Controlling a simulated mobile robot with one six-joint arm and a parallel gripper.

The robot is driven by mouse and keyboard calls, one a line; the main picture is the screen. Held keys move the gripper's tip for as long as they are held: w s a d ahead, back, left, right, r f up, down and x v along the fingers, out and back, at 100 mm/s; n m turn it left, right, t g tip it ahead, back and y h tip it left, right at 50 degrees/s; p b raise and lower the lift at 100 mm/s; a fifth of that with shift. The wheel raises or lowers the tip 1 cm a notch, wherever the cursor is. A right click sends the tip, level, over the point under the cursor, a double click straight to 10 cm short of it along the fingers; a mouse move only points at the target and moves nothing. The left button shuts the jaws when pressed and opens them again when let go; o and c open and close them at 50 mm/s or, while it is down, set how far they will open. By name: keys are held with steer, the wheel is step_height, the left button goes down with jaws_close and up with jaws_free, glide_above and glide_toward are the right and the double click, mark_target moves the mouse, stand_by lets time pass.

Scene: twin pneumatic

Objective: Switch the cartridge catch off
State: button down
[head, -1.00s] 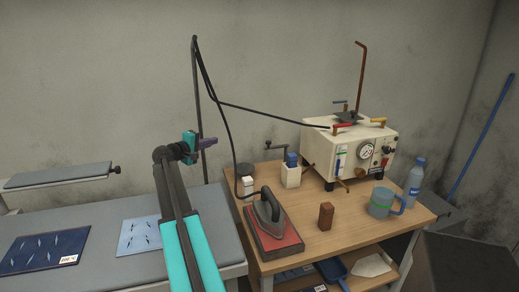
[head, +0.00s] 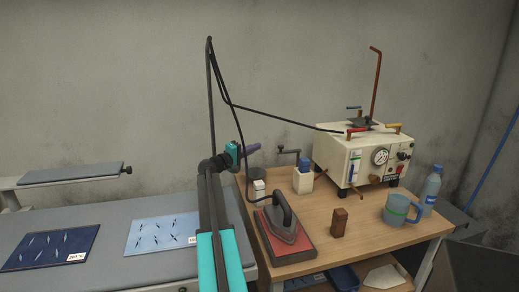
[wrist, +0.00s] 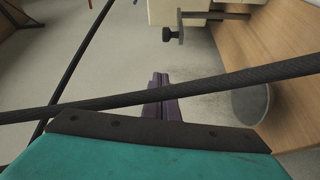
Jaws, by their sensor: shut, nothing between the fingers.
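A cream steam unit (head: 346,150) with a round gauge (head: 381,156), small knobs and red, orange and blue levers on top stands at the back right of the wooden table. I cannot tell which of its parts is the cartridge catch. My gripper (head: 250,148) has purple fingers and is shut and empty, in the air left of the unit and clearly apart from it. In the wrist view the closed fingers (wrist: 162,82) point past a dark knob on a rod (wrist: 173,35), with a gap between.
An iron (head: 283,222) sits on a red pad. A white box with a blue top (head: 303,180), a brown block (head: 339,222), a mug (head: 398,210) and a bottle (head: 430,188) share the table (head: 325,255). A black cable (wrist: 200,95) crosses close before the wrist camera.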

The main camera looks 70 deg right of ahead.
steer(key=f+p+x, duration=0.1)
steer(key=p+x, duration=0.1)
steer(key=x, duration=0.7)
steer(key=shift+s+a+r+p, duration=0.1)
steer(key=shift+s+a+p, duration=0.15)
steer(key=shift+s+a, duration=0.45)
steer(key=shift+s+a+r+p, duration=0.1)
steer(key=shift+s+a+p, duration=0.1)
steer(key=shift+s+a, duration=0.5)
steer(key=shift+s+d, duration=0.15)
steer(key=shift+d, duration=0.05)
